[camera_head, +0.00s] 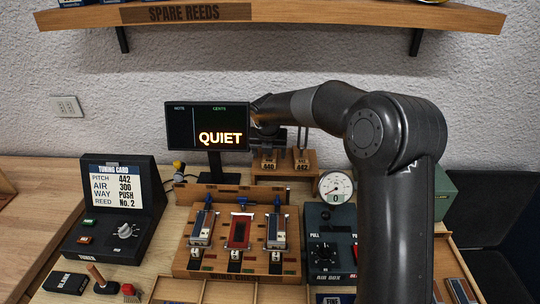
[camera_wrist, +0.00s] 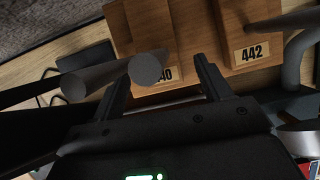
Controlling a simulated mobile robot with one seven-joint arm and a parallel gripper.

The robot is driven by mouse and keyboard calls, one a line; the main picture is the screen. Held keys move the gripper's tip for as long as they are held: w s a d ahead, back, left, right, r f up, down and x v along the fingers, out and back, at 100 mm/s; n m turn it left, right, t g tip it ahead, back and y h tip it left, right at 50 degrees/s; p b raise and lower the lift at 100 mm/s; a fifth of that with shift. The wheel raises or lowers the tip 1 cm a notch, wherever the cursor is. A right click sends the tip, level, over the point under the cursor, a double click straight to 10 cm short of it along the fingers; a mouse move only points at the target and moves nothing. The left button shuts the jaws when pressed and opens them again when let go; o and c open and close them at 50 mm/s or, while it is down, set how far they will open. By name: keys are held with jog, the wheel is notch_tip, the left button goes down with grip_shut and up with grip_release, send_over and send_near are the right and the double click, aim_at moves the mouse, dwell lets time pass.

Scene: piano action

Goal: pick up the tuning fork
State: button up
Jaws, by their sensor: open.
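In the head view, a tuning fork (camera_head: 303,138) stands upright in the wooden stand at the block marked 442. The block marked 440 (camera_head: 269,164) is to its left, and what stands above it is partly hidden by my gripper (camera_head: 276,132). In the wrist view my gripper (camera_wrist: 163,82) is open, its fingers apart over the stand near the 440 label. A grey round-ended rod (camera_wrist: 147,68) shows near the left finger, with another beside it. A grey curved bar (camera_wrist: 298,48) shows right of the 442 label, outside the fingers.
A display reading QUIET (camera_head: 208,126) stands left of my gripper. A dial gauge (camera_head: 335,188) and air box (camera_head: 330,245) are right of the stand. The wooden reed bench (camera_head: 235,262) is in front. A tuning card (camera_head: 118,185) showing pitch 442 is at left; a shelf (camera_head: 330,12) hangs above.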

aim_at(269, 158)
jog(key=x, duration=0.3)
jog(key=shift+r, duration=0.1)
jog(key=c, duration=1.2)
